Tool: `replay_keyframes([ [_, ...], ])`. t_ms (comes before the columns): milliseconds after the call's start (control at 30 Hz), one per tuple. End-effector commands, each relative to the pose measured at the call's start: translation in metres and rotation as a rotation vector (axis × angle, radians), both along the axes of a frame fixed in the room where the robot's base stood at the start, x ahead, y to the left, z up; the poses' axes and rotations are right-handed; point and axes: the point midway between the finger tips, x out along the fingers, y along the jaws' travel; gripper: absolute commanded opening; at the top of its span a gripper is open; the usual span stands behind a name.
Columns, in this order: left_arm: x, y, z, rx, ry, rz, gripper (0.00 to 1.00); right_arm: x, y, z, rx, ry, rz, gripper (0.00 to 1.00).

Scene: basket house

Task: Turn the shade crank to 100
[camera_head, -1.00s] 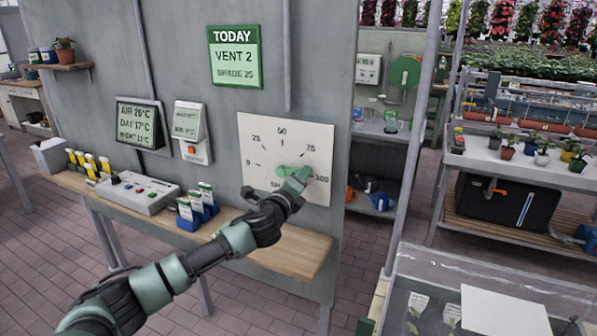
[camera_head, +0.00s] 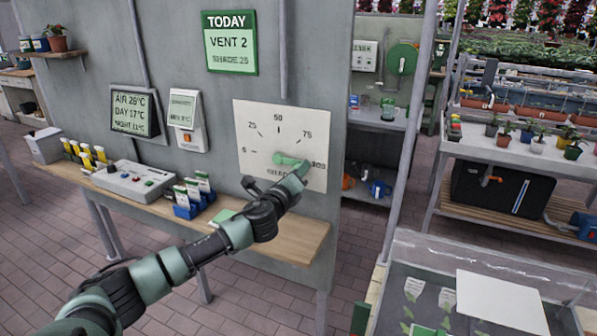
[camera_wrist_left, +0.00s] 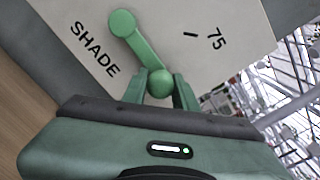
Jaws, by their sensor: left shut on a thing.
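The green shade crank (camera_head: 287,159) is mounted on a white dial plate (camera_head: 262,112) marked 25, 50, 75 and 100. Its arm points right and slightly down, toward the 100 mark. My left gripper (camera_head: 299,172) is at the crank's outer end and partly hides it. In the left wrist view, the crank arm (camera_wrist_left: 141,48) runs from its round hub to a ball knob (camera_wrist_left: 160,83). My left gripper (camera_wrist_left: 161,88) is shut on that knob, one finger each side. The lower dial lettering is partly covered. My right gripper is out of view.
A green sign (camera_head: 230,44) above reads "TODAY, VENT 2, SHADE 25". A wooden shelf (camera_head: 290,238) runs below the dial, holding a control box (camera_head: 130,181) and blue-based packets (camera_head: 190,200). A clear-sided case (camera_head: 495,262) stands at the lower right.

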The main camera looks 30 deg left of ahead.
Motion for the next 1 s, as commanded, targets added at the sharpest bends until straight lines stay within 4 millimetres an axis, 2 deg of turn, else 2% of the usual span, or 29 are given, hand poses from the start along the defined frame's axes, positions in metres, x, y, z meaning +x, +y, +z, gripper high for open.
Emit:
replay_keyframes([
  [33,-0.001,-0.001,-0.004,0.003,0.007,-0.001,0.36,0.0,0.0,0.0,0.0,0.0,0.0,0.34],
  [100,-0.001,-0.001,-0.004,0.002,0.007,-0.001,0.5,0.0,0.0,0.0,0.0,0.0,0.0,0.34],
  [467,-0.003,0.0,-0.002,0.002,0.002,0.001,0.5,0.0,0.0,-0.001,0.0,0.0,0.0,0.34],
  [567,-0.013,-0.001,-0.004,0.002,0.003,0.0,0.5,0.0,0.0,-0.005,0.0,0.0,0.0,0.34],
  [900,-0.064,-0.01,-0.005,0.002,0.005,-0.001,0.5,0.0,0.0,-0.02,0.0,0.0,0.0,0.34],
  [1000,-0.073,-0.012,-0.004,0.002,0.005,-0.001,0.5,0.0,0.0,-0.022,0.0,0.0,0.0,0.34],
])
